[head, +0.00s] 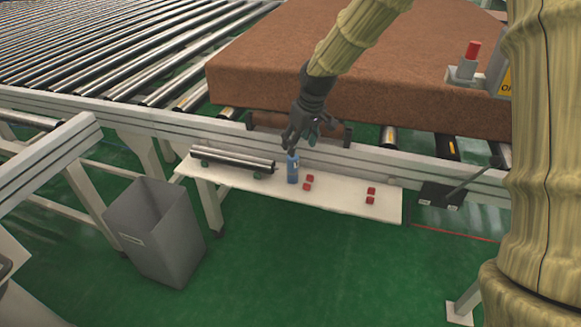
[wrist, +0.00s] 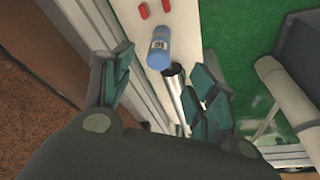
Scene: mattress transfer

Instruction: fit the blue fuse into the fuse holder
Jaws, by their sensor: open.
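The blue fuse (head: 292,171) stands upright on the white shelf (head: 340,201), with a pale label near its top. My gripper (head: 296,143) is just above it, pointing down. In the wrist view, the fuse (wrist: 160,46) appears between and beyond my open, empty fingers (wrist: 164,72). I cannot tell whether a finger touches it. Small red blocks stand in two pairs to the right of the fuse: a near pair (head: 307,182) and a farther pair (head: 371,195). They may be the fuse holder, but I cannot tell for sure.
A metal roller (head: 232,160) lies on green supports at the shelf's left. A grey bin (head: 155,235) stands on the green floor in front. A brown mattress (head: 420,85) rests on the conveyor behind, whose frame rail (head: 350,160) runs close behind the shelf.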

